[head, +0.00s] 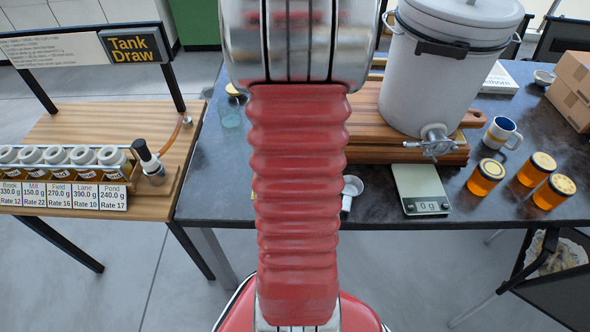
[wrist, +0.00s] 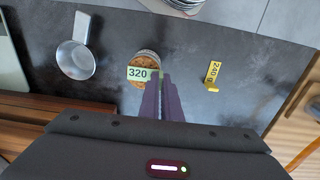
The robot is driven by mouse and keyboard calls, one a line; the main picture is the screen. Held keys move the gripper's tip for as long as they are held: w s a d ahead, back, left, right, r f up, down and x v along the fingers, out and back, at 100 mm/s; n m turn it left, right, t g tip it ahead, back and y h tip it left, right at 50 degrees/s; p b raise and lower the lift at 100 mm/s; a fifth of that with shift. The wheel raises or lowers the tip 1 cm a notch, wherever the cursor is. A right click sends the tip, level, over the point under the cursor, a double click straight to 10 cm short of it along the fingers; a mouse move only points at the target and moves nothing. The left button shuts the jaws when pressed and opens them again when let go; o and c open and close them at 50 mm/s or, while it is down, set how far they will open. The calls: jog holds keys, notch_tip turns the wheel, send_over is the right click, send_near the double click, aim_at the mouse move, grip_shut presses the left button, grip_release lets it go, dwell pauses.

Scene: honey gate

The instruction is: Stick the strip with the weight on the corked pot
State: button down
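In the wrist view, a round pot with a brown cork top (wrist: 147,58) stands on the dark table, just beyond my fingertips. A pale green strip reading 320 (wrist: 139,73) lies across the near part of the cork in the picture. Its right end meets the tips of my gripper (wrist: 160,77), whose fingers look closed on it. I cannot tell whether the strip touches the pot. A yellow strip reading 240 g (wrist: 213,73) is to the right, apart from the gripper. In the head view my red arm hides the gripper and the pot.
A metal scoop (wrist: 76,60) lies left of the pot. The scale (head: 420,188) reads 0 g. A white bucket (head: 437,75) with a tap stands on a wooden board. Honey jars (head: 486,177) and a mug (head: 502,133) stand right. Labelled sample jars (head: 84,160) line the left table.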

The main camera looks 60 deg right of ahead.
jog(key=c, duration=1.9)
grip_release()
notch_tip(320, 180, up, 14)
jog(key=shift+f, duration=0.15)
